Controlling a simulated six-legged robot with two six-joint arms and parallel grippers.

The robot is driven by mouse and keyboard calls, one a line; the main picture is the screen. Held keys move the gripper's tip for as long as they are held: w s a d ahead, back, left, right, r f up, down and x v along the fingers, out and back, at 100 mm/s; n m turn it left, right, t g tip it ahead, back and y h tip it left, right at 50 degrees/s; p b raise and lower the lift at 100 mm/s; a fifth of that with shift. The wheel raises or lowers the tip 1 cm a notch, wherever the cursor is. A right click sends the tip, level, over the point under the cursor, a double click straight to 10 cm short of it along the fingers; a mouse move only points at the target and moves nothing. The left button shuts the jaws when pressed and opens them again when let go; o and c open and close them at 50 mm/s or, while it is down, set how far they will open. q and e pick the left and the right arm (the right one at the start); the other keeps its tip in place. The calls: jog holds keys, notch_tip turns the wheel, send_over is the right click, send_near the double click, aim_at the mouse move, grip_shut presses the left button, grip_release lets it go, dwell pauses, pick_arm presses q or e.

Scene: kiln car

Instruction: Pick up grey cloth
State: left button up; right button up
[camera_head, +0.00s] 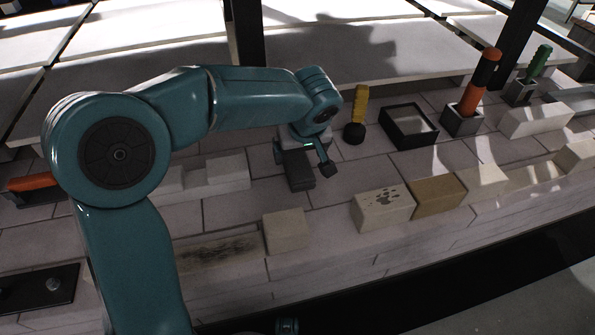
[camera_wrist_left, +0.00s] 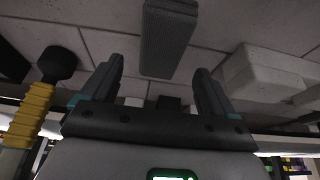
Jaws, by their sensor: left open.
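A dark grey, folded, block-like piece, which looks like the grey cloth (camera_head: 299,172), lies on the pale brick deck. It also shows at the top middle of the left wrist view (camera_wrist_left: 168,40). My left gripper (camera_head: 305,156) is right at the cloth in the head view, with one dark finger seen on its right side. In the left wrist view my left gripper (camera_wrist_left: 160,68) has its two fingers wide apart with nothing between them. The cloth lies beyond the fingertips, roughly in line with the gap. My right gripper is not seen.
A yellow-handled tool with a round black end (camera_head: 354,132) and a black square frame (camera_head: 392,128) stand to the right. Orange (camera_head: 481,78) and green (camera_head: 539,60) handles stand in grey holders. A speckled tan brick (camera_head: 383,209) and other blocks line the near edge.

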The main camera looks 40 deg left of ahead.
aim_at(296, 159)
pick_arm(q)
jog(key=b+x, duration=0.2)
jog(key=x, duration=0.3)
jog(key=shift+a, duration=0.25)
jog(key=shift+w+a+f+b, duration=0.1)
jog(key=shift+w+f+b, duration=0.05)
jog(key=shift+f+b, duration=0.15)
jog(key=shift+r, duration=0.2)
jog(key=c, duration=1.1)
